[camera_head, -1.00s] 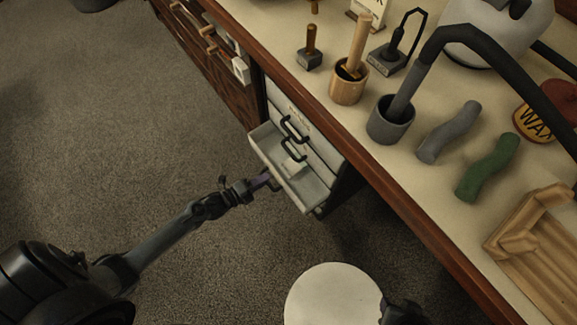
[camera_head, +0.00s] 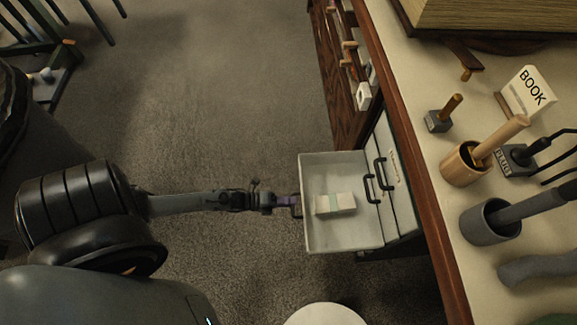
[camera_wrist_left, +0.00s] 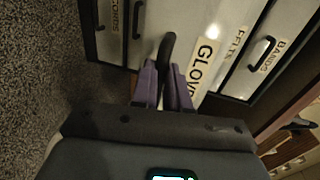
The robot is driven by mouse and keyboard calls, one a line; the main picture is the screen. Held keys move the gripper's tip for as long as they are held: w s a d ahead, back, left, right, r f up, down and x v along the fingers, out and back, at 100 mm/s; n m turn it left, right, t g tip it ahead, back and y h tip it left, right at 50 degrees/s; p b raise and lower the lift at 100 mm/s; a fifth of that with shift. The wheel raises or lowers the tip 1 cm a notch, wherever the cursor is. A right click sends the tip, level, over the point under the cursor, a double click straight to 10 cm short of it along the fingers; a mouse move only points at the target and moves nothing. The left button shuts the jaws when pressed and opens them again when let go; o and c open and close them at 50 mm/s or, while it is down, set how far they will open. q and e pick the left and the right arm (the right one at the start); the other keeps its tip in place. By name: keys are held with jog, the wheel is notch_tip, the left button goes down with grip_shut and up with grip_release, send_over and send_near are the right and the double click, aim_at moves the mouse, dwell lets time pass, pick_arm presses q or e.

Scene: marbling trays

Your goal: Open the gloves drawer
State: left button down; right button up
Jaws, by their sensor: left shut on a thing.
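The gloves drawer (camera_head: 313,236) is pulled well out of the pale cabinet under the workbench. A pale packet with a light green band (camera_head: 335,203) lies inside it. In the left wrist view the drawer front carries a label (camera_wrist_left: 203,62) reading "GLOV", its end hidden. My left gripper (camera_head: 288,202) is at the drawer's front, and its purple fingers (camera_wrist_left: 165,85) are shut on the dark handle (camera_wrist_left: 166,48). My right gripper is not in view.
Other cabinet drawers with dark handles (camera_head: 383,174) are shut behind it. The wooden bench edge (camera_head: 420,170) runs along the right, with cups and tools on top. A round white top (camera_head: 325,314) stands at the bottom. Carpet on the left is open floor.

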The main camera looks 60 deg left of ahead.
pick_arm(q)
jog(key=shift+d, duration=0.1)
jog(key=c, duration=1.1)
grip_release()
jog(key=shift+p+v, duration=1.95)
jog(key=shift+v, duration=3.5)
jog(key=shift+w, duration=0.1)
